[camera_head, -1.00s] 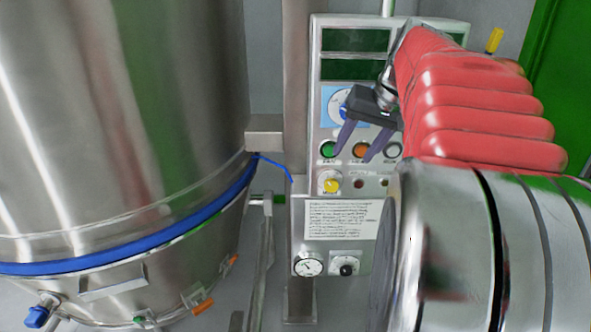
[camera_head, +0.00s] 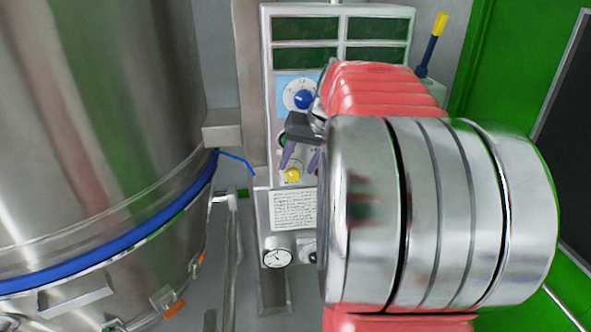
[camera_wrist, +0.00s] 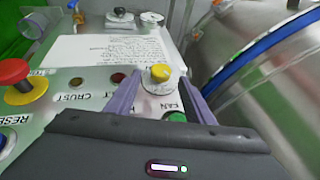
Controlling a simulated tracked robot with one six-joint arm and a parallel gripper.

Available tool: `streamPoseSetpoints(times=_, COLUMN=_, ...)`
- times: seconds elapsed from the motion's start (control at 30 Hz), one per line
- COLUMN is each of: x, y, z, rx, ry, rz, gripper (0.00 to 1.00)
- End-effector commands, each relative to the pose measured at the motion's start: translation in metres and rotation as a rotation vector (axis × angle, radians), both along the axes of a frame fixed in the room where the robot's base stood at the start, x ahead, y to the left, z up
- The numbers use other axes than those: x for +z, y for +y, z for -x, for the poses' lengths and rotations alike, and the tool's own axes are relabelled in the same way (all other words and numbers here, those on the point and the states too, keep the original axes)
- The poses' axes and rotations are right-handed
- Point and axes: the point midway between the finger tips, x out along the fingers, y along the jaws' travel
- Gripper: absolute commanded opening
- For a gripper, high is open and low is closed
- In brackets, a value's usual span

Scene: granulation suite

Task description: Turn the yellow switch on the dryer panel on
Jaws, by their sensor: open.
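The yellow switch (camera_head: 292,175) is a round knob on a pale plate, low on the left side of the grey dryer panel (camera_head: 266,100). In the wrist view the yellow switch (camera_wrist: 160,73) shows just beyond and between my two purple fingers. My gripper (camera_head: 298,162) is in front of the panel with its fingers apart and nothing between them; it also shows in the wrist view (camera_wrist: 160,98). The fingertips look close to the switch, but I cannot tell whether they touch it. My arm hides much of the panel's right side in the head view.
A green button (camera_wrist: 175,117) marked FAN sits near my right finger. A red emergency button (camera_wrist: 14,72) is at the left. A blue knob (camera_head: 303,99) and a gauge (camera_head: 278,251) are on the panel. A large steel vessel (camera_head: 90,120) stands to the left.

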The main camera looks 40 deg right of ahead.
Motion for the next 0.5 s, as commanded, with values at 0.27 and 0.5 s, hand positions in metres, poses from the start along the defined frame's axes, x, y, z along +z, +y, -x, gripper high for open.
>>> streamPoseSetpoints(times=0.27, x=-0.03, y=0.0, z=-0.015, rx=0.001, ry=0.002, rz=-0.001, gripper=0.48)
streamPoseSetpoints(times=0.5, x=-0.034, y=0.0, z=-0.017, rx=0.001, ry=0.0, rz=0.0, gripper=0.48)
